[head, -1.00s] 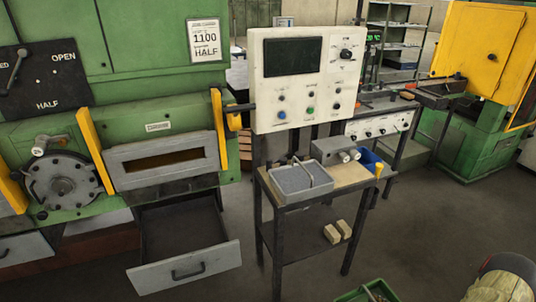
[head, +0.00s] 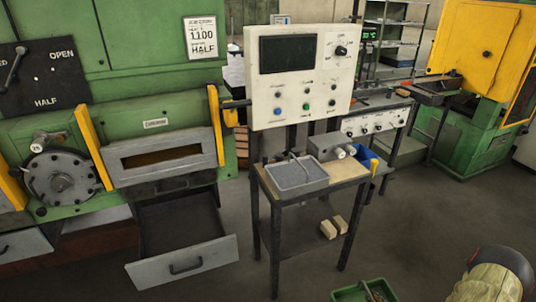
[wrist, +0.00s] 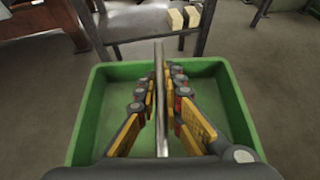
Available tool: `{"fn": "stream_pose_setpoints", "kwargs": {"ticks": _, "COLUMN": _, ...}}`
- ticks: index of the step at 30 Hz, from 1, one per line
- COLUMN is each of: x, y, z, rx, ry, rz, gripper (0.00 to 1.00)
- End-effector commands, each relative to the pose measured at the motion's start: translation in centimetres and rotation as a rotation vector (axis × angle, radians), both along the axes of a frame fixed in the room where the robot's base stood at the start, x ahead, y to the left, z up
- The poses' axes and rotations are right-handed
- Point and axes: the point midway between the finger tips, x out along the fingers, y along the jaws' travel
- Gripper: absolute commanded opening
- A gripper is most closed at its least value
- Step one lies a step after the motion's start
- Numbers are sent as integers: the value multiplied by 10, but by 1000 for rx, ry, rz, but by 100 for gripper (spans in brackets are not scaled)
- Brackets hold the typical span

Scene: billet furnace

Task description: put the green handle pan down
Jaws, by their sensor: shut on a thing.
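The green handle pan (wrist: 98,110) is a rectangular green tray with a thin grey handle bar (wrist: 159,130) standing over its middle. It fills much of the wrist view. My gripper (wrist: 164,85) is shut on this handle, with its yellow-padded fingers on either side of the bar. In the head view only part of the green pan (head: 342,296) shows at the bottom edge, in front of the dark stand. The wrist view shows grey floor around the pan; whether the pan touches the floor cannot be told.
An open drawer (head: 183,263) juts out at the left.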

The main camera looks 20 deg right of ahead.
Motion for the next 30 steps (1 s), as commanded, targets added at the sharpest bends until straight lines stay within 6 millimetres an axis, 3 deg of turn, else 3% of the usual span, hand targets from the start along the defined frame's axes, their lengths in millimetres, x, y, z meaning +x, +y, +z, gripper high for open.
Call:
{"fn": "stream_pose_setpoints", "kwargs": {"ticks": 11, "x": 43, "y": 31, "z": 34, "rx": -5, "ry": -4, "rz": 25, "gripper": 0}}
{"fn": "stream_pose_setpoints", "kwargs": {"ticks": 16, "x": 70, "y": 56, "z": 55, "rx": -4, "ry": -4, "rz": 59, "gripper": 0}}
{"fn": "stream_pose_setpoints", "kwargs": {"ticks": 23, "x": 116, "y": 111, "z": 94, "rx": -6, "ry": -7, "rz": 141, "gripper": 0}}
{"fn": "stream_pose_setpoints", "kwargs": {"ticks": 30, "x": 158, "y": 187, "z": 137, "rx": -6, "ry": -7, "rz": 262, "gripper": 0}}
